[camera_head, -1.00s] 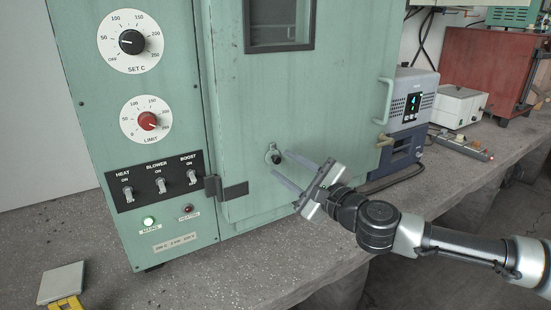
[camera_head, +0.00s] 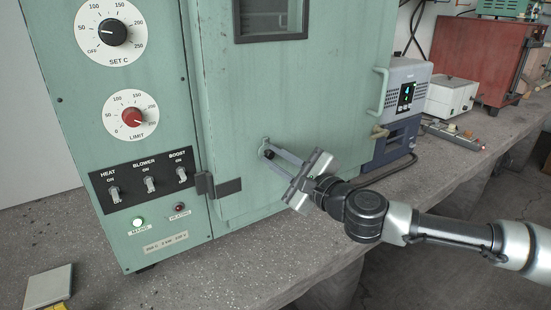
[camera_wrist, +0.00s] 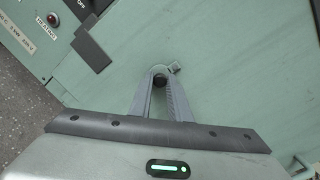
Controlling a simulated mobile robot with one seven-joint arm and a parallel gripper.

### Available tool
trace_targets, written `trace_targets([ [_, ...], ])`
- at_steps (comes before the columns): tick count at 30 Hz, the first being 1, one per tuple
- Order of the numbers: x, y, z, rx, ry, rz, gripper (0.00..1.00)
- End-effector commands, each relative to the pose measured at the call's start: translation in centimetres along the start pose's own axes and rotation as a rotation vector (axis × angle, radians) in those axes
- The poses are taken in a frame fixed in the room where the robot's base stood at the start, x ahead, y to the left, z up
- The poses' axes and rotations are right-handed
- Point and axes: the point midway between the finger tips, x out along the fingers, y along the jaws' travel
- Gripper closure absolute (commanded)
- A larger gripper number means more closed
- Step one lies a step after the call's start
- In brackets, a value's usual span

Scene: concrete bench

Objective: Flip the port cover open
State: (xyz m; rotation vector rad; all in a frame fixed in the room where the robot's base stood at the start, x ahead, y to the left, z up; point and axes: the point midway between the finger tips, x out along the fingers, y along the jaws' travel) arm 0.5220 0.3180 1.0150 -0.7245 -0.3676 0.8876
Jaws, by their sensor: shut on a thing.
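The port cover is a small metal plate with a dark round knob on the green oven door (camera_head: 310,110). In the head view the port cover (camera_head: 263,149) sits low on the door, partly hidden by my fingers. In the wrist view a bit of the cover's metal plate (camera_wrist: 174,67) shows just past my fingertips, with the black knob (camera_wrist: 160,81) between them. My gripper (camera_head: 269,155) reaches in from the right; its fingers are shut on the knob. In the wrist view the fingers (camera_wrist: 160,84) converge at the knob.
The control panel with switches (camera_head: 148,183) is further left. A door handle (camera_head: 381,92) and a grey-blue device (camera_head: 402,110) are to the right. Bare concrete bench (camera_head: 235,262) lies below the oven.

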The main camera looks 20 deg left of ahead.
Motion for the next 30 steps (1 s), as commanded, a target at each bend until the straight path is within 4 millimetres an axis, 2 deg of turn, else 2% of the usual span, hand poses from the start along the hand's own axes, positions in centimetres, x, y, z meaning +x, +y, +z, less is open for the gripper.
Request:
trace_targets([
  [8,0.0,-0.1,0.0,-0.040,0.002,0.003,1.00],
  [14,0.0,-0.4,-0.2,-0.148,0.008,0.010,1.00],
  [30,-0.1,-1.9,-0.6,-0.645,0.034,0.034,1.00],
])
